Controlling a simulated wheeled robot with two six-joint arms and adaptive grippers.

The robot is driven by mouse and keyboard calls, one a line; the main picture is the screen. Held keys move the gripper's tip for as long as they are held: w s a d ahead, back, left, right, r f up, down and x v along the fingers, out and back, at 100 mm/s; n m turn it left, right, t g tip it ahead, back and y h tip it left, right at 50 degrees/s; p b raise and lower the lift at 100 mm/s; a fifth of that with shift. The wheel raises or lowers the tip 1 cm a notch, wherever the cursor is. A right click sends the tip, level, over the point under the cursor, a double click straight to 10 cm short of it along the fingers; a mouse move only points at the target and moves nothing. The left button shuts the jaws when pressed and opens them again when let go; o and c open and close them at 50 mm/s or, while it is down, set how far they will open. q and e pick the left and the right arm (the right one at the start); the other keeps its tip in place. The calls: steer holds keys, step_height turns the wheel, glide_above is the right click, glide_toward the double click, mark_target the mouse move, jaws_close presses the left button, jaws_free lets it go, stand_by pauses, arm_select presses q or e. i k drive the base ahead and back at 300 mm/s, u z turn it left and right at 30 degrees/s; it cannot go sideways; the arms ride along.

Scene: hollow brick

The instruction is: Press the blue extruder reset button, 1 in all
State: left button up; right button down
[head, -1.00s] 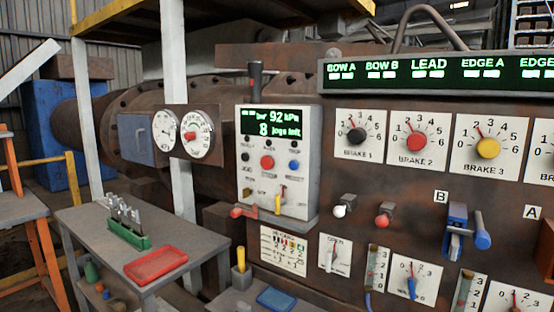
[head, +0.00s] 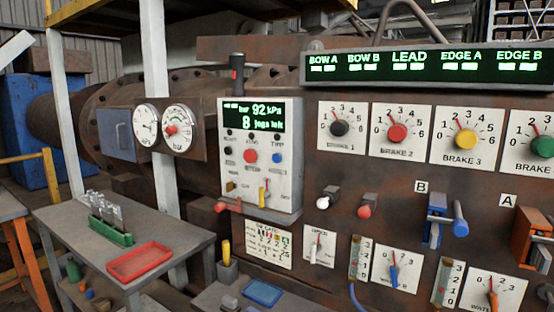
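A pale control box (head: 262,190) with a green-lit screen (head: 253,117) stands left of centre in the head view. The screen reads 92 kPa and 8 jogs left. Below the screen are a small blue button (head: 277,158) at the right, a larger red button (head: 250,156) in the middle and a dark button (head: 228,152) at the left. The small labels above them are too blurred to read surely. Neither of my grippers shows in the head view, and nothing covers the blue button.
A rusty panel with brake dials (head: 397,133) fills the right side. Levers stick out below, including a blue one (head: 435,220). A grey table (head: 180,245) with a red tray (head: 140,262) stands at the lower left. A red-handled lever (head: 222,207) juts from the box's lower left.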

mark_target(276, 157)
steer(key=u, duration=0.4)
steer(key=k, duration=0.55)
steer(key=u, duration=1.3)
steer(key=i, duration=1)
steer(key=z, duration=0.45)
steer(key=i, duration=0.75)
steer(key=z, duration=0.95)
steer(key=i, duration=0.25)
steer(key=z, duration=0.2)
